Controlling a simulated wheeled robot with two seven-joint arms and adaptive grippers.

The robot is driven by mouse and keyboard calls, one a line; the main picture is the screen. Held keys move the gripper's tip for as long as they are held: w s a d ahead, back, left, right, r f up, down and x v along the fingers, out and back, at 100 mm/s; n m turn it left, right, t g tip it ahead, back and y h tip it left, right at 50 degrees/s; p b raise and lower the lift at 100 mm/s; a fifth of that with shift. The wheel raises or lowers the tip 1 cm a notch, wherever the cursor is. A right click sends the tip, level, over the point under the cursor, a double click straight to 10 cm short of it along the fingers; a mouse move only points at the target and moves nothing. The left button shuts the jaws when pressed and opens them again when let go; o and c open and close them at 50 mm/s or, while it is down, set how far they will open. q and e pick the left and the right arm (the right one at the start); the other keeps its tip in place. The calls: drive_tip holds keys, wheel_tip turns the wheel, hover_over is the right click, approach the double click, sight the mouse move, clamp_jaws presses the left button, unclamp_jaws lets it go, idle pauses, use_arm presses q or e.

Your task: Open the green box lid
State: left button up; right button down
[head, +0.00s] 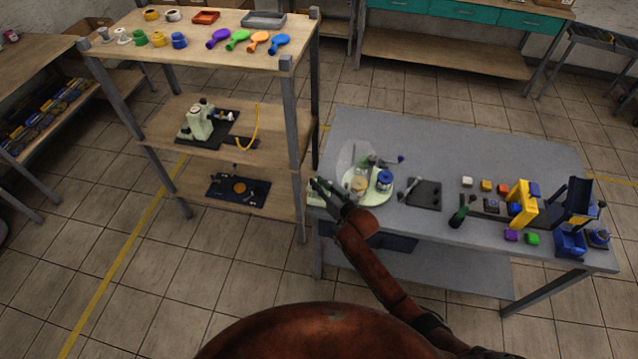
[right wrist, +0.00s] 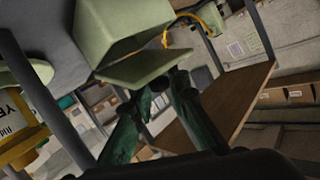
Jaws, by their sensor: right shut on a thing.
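The pale green box (head: 314,197) sits at the left edge of the grey table in the head view, partly hidden by my right gripper (head: 322,187). In the right wrist view, the box (right wrist: 122,28) fills the top, with its pale green lid (right wrist: 150,66) as a flat flap beside it. A wedge-shaped gap shows between lid and box, so the lid looks tilted away from it. My right gripper (right wrist: 160,88) is at the lid's edge, its fingertips closed on it; the exact contact is partly hidden. My left gripper is not in view.
A wooden shelf unit (head: 292,150) rises close to the left. A dark pad (head: 424,195) and colored blocks lie farther right. The table's back is clear.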

drive_tip(key=c, duration=1.8)
unclamp_jaws()
drive_tip(key=v, duration=1.2)
